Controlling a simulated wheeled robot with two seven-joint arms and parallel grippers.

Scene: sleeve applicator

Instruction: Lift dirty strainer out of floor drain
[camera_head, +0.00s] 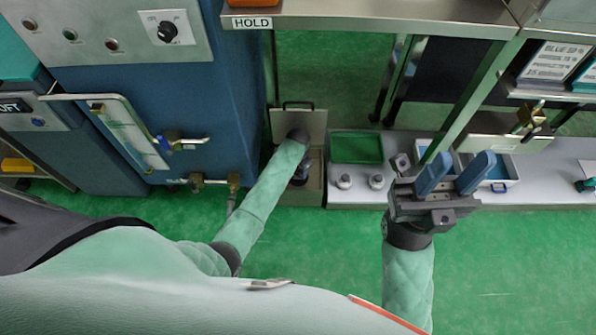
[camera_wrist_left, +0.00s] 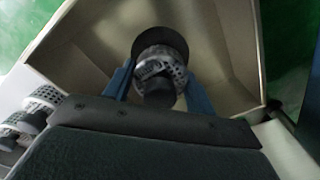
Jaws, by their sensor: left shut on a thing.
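The dirty strainer (camera_wrist_left: 152,56) is a grey perforated cup with a dark knob, in the left wrist view. It stands at a dark round drain opening (camera_wrist_left: 172,36) in the floor of a beige box. I cannot tell how far it is out of the opening. My left gripper (camera_wrist_left: 160,88) has its blue fingers on both sides of the strainer and is shut on it. In the head view my left gripper (camera_head: 301,174) is down inside the drain box (camera_head: 312,190), mostly hidden by its arm. My right gripper (camera_head: 457,172) is open and empty, above the grey ledge.
The box's raised lid (camera_head: 312,122) stands behind my left wrist. Two strainers (camera_head: 344,181) (camera_head: 377,181) stand on the ledge right of the box, near a green tray (camera_head: 356,148). A blue cabinet (camera_head: 215,110) is at left. A steel counter (camera_head: 360,15) overhangs above.

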